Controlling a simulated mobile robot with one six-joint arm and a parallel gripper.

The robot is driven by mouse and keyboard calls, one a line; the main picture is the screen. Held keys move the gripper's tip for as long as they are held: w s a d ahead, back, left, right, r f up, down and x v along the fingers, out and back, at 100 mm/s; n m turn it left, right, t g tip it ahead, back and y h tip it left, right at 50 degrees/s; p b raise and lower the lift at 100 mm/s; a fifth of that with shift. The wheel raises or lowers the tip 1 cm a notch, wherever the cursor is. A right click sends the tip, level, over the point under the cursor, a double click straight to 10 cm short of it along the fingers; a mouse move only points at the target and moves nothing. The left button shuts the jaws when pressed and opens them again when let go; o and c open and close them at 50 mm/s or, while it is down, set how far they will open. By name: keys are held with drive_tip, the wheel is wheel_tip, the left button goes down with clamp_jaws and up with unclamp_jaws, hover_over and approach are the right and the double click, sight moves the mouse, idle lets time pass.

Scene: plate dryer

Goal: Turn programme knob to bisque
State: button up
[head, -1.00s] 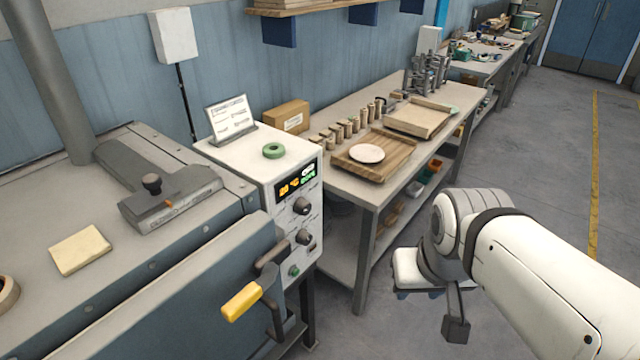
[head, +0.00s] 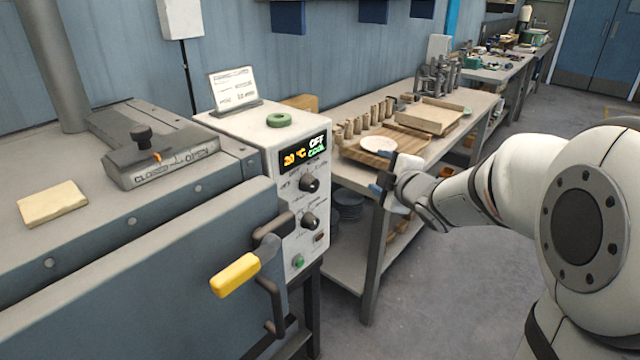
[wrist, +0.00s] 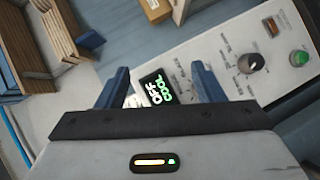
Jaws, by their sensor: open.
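The white control panel (head: 293,240) at the kiln's right side carries a lit display (head: 303,151) reading 20 °C, OFF and COOL. Below it are an upper dark knob (head: 310,184) and a lower dark knob (head: 309,221); their small lettering is too blurred to tell which is the programme knob. My gripper (head: 382,178) is open and empty, to the right of the panel and apart from it. In the wrist view, the display (wrist: 157,88) shows between the blue fingers (wrist: 160,72), and one knob (wrist: 250,63) lies right of them. The other knob is hidden there.
A yellow-gripped door handle (head: 236,275) juts out left of the panel. A green button (head: 298,262) sits below the knobs. A green ring (head: 279,120) and a card stand (head: 234,92) rest on top. A workbench (head: 345,178) with boards stands behind my gripper.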

sight(315, 187)
drive_tip(key=w+a+f+n+g+y+b, duration=0.1)
drive_tip(key=a+f+n+y, duration=0.1)
drive_tip(key=a+n+y, duration=0.1)
drive_tip(key=w+a+f+n+g+y+b, duration=0.1)
drive_tip(key=w+a+f+n+y, duration=0.1)
drive_tip(key=a, duration=0.4)
drive_tip(key=w+a+f+n+g+y+b, duration=0.1)
drive_tip(key=w+a+f+n+y, duration=0.1)
drive_tip(key=a+f+n+y, duration=0.1)
drive_tip(key=shift+a+f+n+y+b, duration=0.25)
drive_tip(key=shift+a+n+y+b, duration=0.2)
drive_tip(key=shift+a+n, duration=0.65)
